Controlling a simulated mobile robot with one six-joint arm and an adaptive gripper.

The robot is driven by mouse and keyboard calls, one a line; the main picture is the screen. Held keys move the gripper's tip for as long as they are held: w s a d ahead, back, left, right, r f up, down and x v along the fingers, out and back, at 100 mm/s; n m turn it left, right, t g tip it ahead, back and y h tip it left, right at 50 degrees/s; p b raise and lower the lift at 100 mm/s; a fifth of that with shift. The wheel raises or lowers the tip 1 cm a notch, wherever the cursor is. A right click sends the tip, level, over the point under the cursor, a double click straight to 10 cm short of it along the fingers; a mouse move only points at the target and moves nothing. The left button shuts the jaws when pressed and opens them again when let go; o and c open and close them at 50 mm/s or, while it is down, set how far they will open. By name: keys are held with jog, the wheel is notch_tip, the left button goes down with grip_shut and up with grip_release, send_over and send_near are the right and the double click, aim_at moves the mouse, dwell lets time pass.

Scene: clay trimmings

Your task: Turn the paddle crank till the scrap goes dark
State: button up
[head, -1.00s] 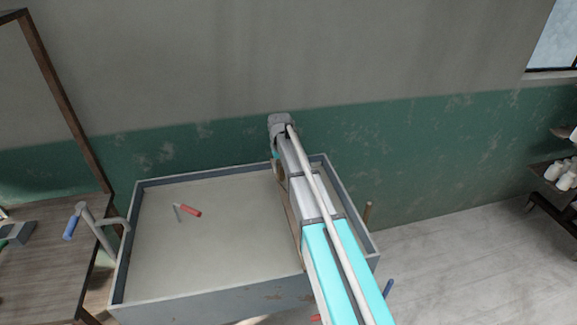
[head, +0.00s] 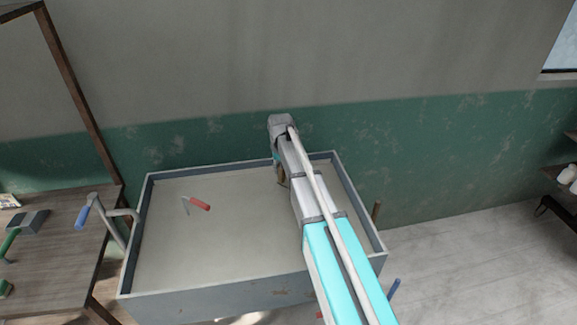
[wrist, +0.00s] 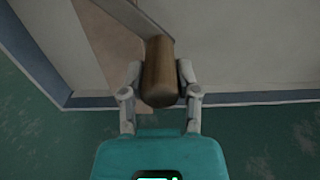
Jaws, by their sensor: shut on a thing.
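My gripper (wrist: 160,68) is shut on a round wooden crank handle (wrist: 159,85), with one finger on each side of it. In the head view my arm covers the trough's right part, hiding my fingers and most of the crank.
A small red-handled piece (head: 200,204) stands in the trough's left half. A bent pipe with a blue handle (head: 82,217) is at the trough's left, by a wooden bench (head: 60,255). A wall (head: 450,150) rises close behind.

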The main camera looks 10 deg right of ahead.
jog(key=shift+s+a, duration=0.45)
jog(key=shift+a, duration=0.05)
jog(key=shift+s, duration=0.1)
jog(key=shift+s+a, duration=0.45)
jog(key=shift+s, duration=0.45)
jog(key=shift+s+a, duration=0.4)
jog(key=shift+s, duration=0.45)
jog(key=shift+s, duration=1.95)
